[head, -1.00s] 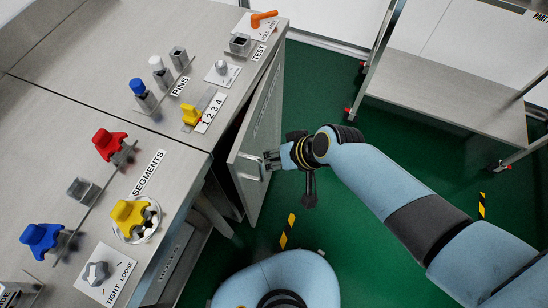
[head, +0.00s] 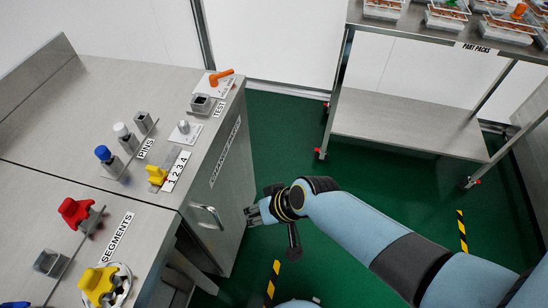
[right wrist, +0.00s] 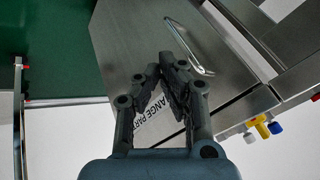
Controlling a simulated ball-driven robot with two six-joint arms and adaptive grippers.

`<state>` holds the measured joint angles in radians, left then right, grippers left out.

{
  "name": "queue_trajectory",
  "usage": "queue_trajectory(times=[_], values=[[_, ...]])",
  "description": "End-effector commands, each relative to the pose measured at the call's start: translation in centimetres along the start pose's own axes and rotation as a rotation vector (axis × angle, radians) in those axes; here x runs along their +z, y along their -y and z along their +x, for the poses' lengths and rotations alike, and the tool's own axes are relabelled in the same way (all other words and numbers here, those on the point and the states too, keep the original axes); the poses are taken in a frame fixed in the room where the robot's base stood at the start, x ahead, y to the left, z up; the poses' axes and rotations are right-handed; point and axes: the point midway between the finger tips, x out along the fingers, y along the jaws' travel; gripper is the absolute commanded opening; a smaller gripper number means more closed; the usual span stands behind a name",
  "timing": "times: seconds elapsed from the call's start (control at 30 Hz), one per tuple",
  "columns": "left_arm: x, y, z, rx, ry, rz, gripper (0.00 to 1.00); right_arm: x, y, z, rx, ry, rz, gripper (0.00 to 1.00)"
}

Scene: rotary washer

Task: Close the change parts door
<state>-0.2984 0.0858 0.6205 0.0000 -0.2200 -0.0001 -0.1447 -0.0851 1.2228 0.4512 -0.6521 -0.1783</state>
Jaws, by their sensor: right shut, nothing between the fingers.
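The change parts door (head: 226,180) is the grey metal panel below the right edge of the bench, with a lettered label and a bar handle (head: 207,216). It stands nearly in line with the bench front; I cannot tell whether it is fully flush. In the right wrist view the door (right wrist: 135,55) lies beyond the fingers, its handle (right wrist: 190,48) to the upper right and its label partly hidden by the fingers. My right gripper (head: 250,214) is shut and empty, close to the door's outer face; contact is unclear. My left gripper is not in view.
The bench top (head: 130,85) carries colored knobs, pins and a yellow segment piece (head: 98,282). A metal rack (head: 400,125) on wheels stands at the back right, with part packs on top. Green floor (head: 290,150) between them is clear.

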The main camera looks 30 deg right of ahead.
Motion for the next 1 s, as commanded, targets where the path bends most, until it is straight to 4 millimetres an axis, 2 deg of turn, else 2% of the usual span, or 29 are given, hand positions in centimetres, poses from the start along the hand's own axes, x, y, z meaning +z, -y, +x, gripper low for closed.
queue_trajectory(times=[0.23, 0.5, 0.6, 0.77, 1.0], values=[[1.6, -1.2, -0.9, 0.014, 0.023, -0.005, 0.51, 0.5, 1.1, -2.9, -0.001, -0.001, 0.0, 0.0], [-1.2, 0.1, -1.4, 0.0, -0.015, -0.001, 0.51, 1.4, 2.7, -7.0, 0.0, 0.0, 0.001, 0.0], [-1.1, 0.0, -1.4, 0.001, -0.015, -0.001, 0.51, 1.7, 3.2, -8.2, 0.0, -0.001, -0.001, 0.0], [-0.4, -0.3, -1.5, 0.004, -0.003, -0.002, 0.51, 1.8, 3.5, -9.1, 0.0, 0.0, 0.0, 0.0], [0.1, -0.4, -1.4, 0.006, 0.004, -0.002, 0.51, 1.9, 3.5, -9.1, 0.0, 0.0, -0.001, 0.0]])
